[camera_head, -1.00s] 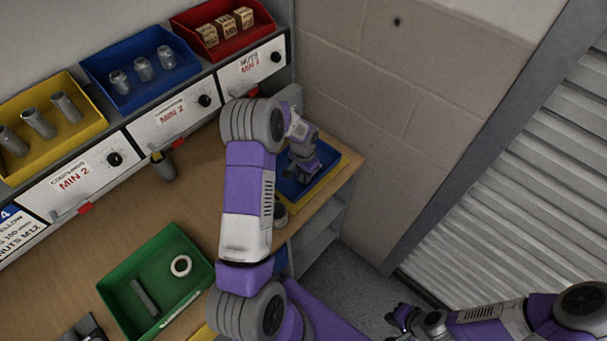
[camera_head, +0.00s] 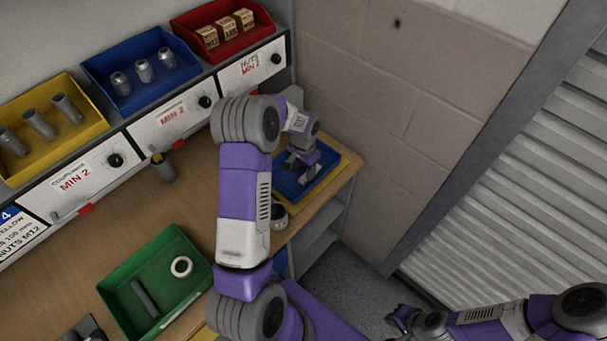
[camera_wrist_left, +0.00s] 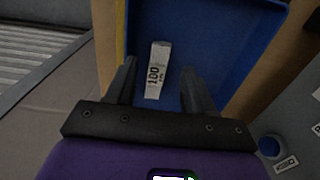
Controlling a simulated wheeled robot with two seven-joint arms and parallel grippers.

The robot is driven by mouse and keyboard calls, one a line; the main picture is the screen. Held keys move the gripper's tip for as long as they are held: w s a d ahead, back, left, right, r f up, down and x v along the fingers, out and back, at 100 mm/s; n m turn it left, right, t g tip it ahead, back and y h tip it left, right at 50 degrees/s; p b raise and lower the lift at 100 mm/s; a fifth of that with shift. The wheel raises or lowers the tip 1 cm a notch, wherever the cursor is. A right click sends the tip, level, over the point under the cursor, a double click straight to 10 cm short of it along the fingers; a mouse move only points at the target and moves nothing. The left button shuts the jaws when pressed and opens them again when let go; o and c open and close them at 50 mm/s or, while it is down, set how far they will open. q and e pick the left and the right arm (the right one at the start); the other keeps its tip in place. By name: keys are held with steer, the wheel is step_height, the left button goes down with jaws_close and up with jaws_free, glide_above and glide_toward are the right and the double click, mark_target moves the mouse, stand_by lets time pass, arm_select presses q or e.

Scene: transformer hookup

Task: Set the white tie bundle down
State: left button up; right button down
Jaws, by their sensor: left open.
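The white tie bundle (camera_wrist_left: 157,70), a small white strip marked "100", lies in the blue tray (camera_wrist_left: 230,45) in the left wrist view. My left gripper (camera_wrist_left: 158,90) is open, with one finger on each side of the bundle's near end and gaps visible on both sides. In the head view my left gripper (camera_head: 303,178) is over the blue tray (camera_head: 284,188) at the bench's right end; the bundle cannot be made out there. My right gripper (camera_head: 400,317) is at the lower right, away from the bench, too small to read its jaws.
A green tray (camera_head: 124,273) with a ring and a grey rod stands on the bench. Yellow (camera_head: 78,140), blue (camera_head: 120,101) and red (camera_head: 262,18) bins line the shelf behind. A small round container (camera_head: 279,216) stands near the blue tray. A block wall rises to the right.

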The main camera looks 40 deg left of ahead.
mark_target(304, 179)
arm_select(q)
step_height(304, 179, up, 8)
steer(key=s+d+f+h, duration=0.2)
steer(key=s+d+f, duration=0.2)
steer(key=d+f, duration=0.95)
steer(key=s+d+f+n+h, duration=0.2)
steer(key=s+d+f, duration=0.5)
steer(key=s+d, duration=0.7)
steer(key=shift+s+n+t, duration=0.3)
steer(key=shift+s+n, duration=0.25)
steer(key=shift+n, duration=0.35)
step_height(304, 179, down, 5)
steer(key=b, duration=0.4)
steer(key=shift+r, duration=0.3)
steer(key=shift+c, duration=0.3)
